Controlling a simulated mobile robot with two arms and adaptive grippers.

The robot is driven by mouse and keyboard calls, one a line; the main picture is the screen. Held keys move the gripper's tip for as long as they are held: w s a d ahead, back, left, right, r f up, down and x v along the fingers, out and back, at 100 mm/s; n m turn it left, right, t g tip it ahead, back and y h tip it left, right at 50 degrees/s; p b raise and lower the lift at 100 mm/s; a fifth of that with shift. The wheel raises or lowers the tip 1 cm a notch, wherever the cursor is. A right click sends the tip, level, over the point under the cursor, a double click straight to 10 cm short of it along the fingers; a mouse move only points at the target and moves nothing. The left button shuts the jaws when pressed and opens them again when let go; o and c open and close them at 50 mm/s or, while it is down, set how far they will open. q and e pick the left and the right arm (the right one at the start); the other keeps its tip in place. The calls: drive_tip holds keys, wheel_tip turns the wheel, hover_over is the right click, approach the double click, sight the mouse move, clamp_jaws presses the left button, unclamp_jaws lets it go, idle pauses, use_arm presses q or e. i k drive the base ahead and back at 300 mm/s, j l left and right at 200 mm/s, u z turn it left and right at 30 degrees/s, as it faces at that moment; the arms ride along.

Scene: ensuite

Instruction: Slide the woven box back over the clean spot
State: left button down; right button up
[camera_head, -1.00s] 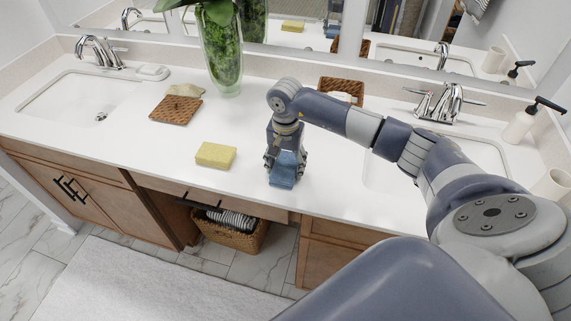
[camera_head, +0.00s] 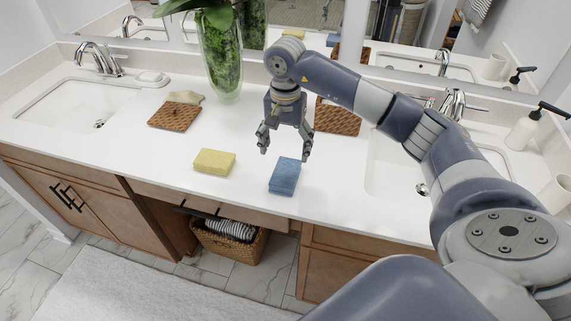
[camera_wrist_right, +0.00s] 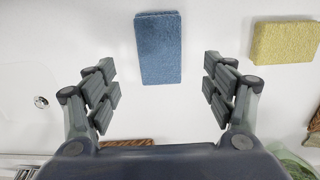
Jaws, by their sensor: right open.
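The woven box (camera_head: 337,117) stands on the white counter near the right sink, its upper part hidden behind my right arm. A strip of brown weave (camera_wrist_right: 125,143) shows at the bottom of the right wrist view. A blue sponge (camera_head: 284,176) lies flat on the counter towards the front edge; it also shows in the wrist view (camera_wrist_right: 158,48), beyond and between the fingers. My right gripper (camera_head: 284,150) is open and empty above the counter, just behind the blue sponge and in front and to the left of the box. My left gripper is not in view.
A yellow sponge (camera_head: 214,162) lies left of the blue one. A flat woven piece with a cloth (camera_head: 174,117) and a glass vase (camera_head: 223,65) stand farther left and back. The faucet (camera_head: 453,103) and soap bottle (camera_head: 524,130) are at right. The counter between the sponges is clear.

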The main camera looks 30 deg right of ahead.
sight(327, 119)
drive_tip(key=z, duration=1.45)
